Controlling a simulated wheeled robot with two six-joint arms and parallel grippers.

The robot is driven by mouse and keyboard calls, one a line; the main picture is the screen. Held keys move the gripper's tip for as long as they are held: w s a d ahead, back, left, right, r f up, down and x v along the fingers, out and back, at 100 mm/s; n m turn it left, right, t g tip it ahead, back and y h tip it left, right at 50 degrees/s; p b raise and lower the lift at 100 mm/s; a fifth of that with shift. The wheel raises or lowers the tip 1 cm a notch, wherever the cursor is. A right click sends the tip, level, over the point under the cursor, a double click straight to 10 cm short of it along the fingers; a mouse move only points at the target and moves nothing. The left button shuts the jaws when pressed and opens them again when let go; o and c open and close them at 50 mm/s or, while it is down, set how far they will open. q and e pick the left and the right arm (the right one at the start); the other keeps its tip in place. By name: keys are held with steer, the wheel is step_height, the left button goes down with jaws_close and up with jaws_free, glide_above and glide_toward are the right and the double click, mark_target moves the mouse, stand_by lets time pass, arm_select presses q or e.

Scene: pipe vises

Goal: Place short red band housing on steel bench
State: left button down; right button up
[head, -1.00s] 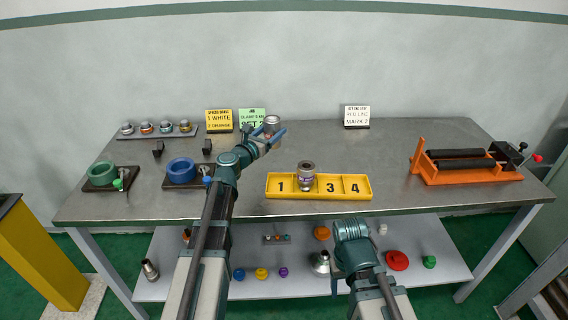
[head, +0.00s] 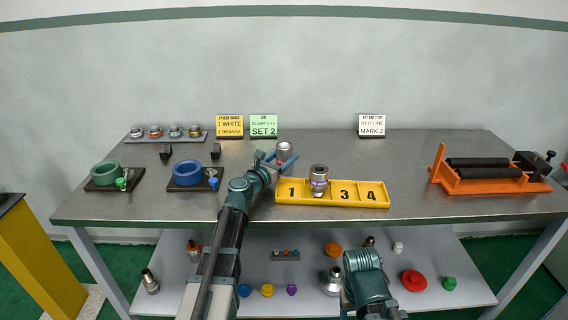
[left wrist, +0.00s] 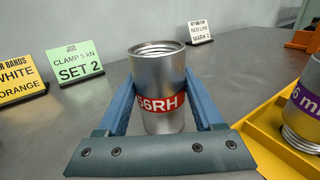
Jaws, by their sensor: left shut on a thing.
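The short housing (head: 284,149) is a silver metal cylinder with a threaded mouth. The housing is over the steel bench (head: 250,212), just behind the yellow numbered tray (head: 290,200).
A purple-banded housing (head: 319,180) stands in the yellow tray. Green (head: 105,173) and blue (head: 187,173) ring vises are at the left. An orange roller stand (head: 490,186) is at the right. Signs stand at the back. Bench between tray and roller stand is clear.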

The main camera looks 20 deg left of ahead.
arm_select(q)
steer(key=shift+r, duration=0.1)
steer(key=shift+f, duration=0.25)
steer(key=shift+c, duration=0.2)
jaws_free()
steer(key=shift+r, duration=0.1)
steer(key=shift+r, duration=0.1)
steer(key=shift+s+r, duration=0.1)
steer(key=shift+s, duration=0.1)
steer(key=v, duration=1.1)
steer(key=shift+s+a, duration=0.1)
steer(key=shift+s, duration=0.25)
